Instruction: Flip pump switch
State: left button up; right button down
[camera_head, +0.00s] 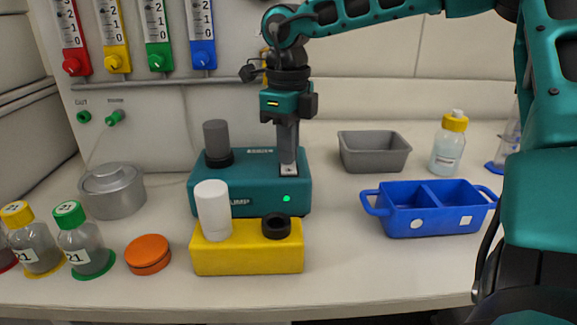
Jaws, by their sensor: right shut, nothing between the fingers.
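The teal pump box (264,203) stands on the bench at the middle, with a grey cylinder (216,139) on its top left. A green light glows on its front. My right gripper (289,165) comes down from above with its fingers shut, at a pale switch plate (289,170) on the pump's top right. The fingertips hide part of the switch, so I cannot tell its position. They look to be at or touching it. My left gripper is not in view.
A yellow block (247,261) with a white bottle (213,210) stands before the pump. A blue divided tray (437,226), grey tray (374,152) and yellow-capped bottle (449,143) are right. A metal pot (112,190), orange lid (148,254) and flasks (84,244) are left.

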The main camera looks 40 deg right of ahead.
jog(key=shift+f, duration=0.25)
jog(key=shift+r, duration=0.15)
jog(key=shift+r+p, duration=2.45)
jog(key=shift+r, duration=1)
jog(key=shift+a+f, duration=0.1)
